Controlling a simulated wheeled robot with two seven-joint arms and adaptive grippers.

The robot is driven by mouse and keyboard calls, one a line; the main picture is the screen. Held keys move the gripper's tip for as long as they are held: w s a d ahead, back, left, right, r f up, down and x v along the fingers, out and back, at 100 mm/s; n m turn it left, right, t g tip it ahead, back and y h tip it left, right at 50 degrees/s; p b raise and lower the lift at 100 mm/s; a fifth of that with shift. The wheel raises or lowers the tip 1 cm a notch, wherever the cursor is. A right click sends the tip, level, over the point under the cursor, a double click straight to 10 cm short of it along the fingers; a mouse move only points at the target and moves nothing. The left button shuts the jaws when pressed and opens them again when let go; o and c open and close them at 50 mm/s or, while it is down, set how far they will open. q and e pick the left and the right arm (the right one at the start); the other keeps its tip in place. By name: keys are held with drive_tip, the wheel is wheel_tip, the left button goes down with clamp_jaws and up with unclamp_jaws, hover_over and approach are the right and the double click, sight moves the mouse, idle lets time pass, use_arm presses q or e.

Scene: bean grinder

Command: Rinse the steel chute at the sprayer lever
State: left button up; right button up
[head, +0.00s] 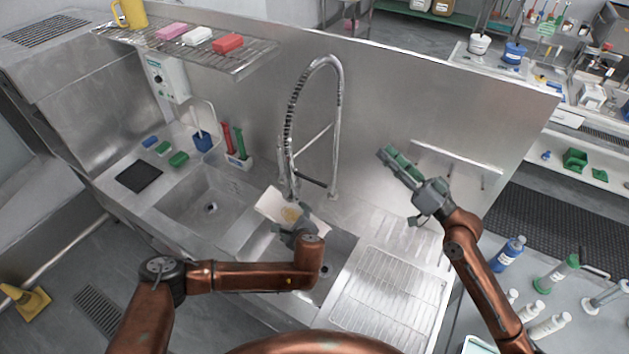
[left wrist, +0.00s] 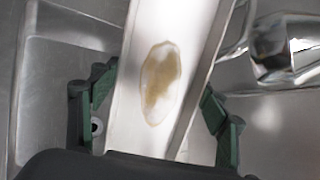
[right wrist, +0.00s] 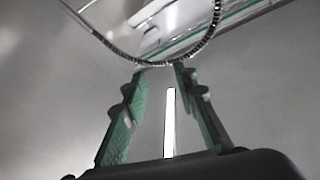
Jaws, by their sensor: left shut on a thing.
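The steel chute (head: 283,207) is a pale, open trough tilted over the sinks below the tap. A brown, wet-looking stain lies on its inner face, plain in the left wrist view (left wrist: 160,85). My left gripper (head: 297,227) is shut on the chute, with a green finger on each side of it. The sprayer (head: 335,75) is a tall tap with a spring-wrapped hose arching over. A dark lever (head: 312,181) sticks out low beside it, above the chute. My right gripper (head: 388,155) is raised right of the tap, open and empty; its parted fingers show in the right wrist view (right wrist: 160,105).
A left sink basin (head: 205,205) is clear, and a ribbed drainboard (head: 385,300) lies at the right. A wire shelf (head: 200,60) with coloured blocks and a yellow jug hangs upper left. A brush holder (head: 238,160) stands left of the tap.

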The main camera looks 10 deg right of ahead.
sight(314, 181)
drive_tip(key=s+a+f+n+g+y, duration=0.2)
drive_tip(key=s+a+f+n+g, duration=0.35)
drive_tip(key=a+f, duration=0.4)
drive_tip(key=shift+g, duration=0.45)
drive_tip(key=x, duration=1.2)
drive_tip(key=shift+w+a+r, duration=0.1)
drive_tip(key=shift+a+r, duration=0.05)
drive_tip(key=shift+a, duration=0.1)
drive_tip(key=shift+c, duration=0.3)
clamp_jaws()
